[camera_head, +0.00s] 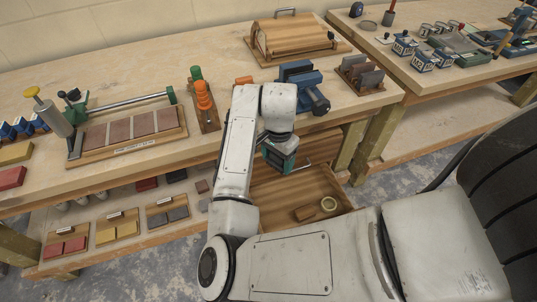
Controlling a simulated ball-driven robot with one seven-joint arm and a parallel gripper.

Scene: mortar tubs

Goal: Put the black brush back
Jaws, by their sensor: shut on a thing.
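My gripper (278,157) hangs at the end of my bent arm, just off the front edge of the workbench and above an open wooden drawer (272,184). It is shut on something. Its dark and teal end is small, and the fingertips and the held thing cannot be made out clearly. I cannot pick out the black brush with certainty anywhere in this view.
A blue vise (301,77) stands on the bench just beyond my arm. Orange-handled tools in a wooden rack (203,98) are to its left, and a rack of grey slabs (361,74) is to its right. A lower shelf with brick sample boards (115,228) lies left of the drawer.

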